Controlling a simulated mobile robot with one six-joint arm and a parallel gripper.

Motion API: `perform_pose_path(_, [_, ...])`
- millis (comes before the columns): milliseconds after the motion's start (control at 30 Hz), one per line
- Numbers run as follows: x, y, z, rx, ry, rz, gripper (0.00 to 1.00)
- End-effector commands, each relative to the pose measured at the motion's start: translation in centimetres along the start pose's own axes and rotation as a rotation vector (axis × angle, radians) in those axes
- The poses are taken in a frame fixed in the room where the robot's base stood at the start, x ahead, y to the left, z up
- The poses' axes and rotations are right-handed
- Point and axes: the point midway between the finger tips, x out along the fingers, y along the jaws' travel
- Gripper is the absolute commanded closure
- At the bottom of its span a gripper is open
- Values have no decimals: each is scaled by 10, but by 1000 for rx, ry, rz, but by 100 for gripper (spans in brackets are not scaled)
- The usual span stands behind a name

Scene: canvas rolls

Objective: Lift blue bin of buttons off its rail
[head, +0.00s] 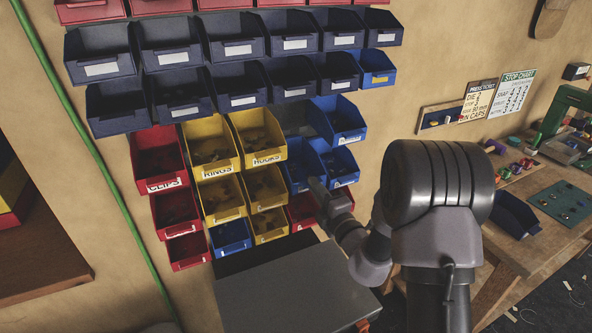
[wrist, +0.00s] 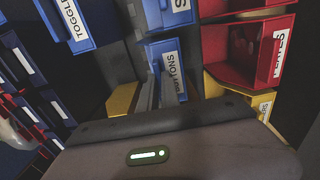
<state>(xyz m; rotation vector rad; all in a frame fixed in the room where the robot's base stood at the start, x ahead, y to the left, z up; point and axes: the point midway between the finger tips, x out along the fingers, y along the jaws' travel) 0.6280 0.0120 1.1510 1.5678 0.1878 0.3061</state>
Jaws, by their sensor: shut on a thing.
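The blue bin of buttons (head: 299,166) hangs on the wall rack in the head view, right of the yellow HOOKS bin. In the wrist view its white BUTTONS label (wrist: 172,70) faces me sideways. My gripper (head: 317,186) is at its front, and in the wrist view the fingers (wrist: 158,92) close on its front wall, beside and partly over the label. The bin sits in the row with its neighbours; I cannot see its rail or any gap behind it. Its contents are hidden in the wrist view.
Another blue bin (head: 341,166) stands close on the right, and the TOGGLES bin (wrist: 66,22) is above. A yellow HOOKS bin (head: 258,136) is on the left. A red PLATES bin (wrist: 240,52) is below. A grey cabinet top (head: 290,290) lies beneath; a workbench (head: 545,215) is at right.

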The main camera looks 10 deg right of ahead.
Motion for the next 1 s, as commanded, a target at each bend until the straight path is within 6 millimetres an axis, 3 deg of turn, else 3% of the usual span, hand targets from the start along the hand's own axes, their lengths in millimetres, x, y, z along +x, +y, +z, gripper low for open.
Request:
perform_pose_path(433, [-2,5,0,0,-1,1,100])
perform_pose_path(1000, [-65,9,1,0,-3,1,100])
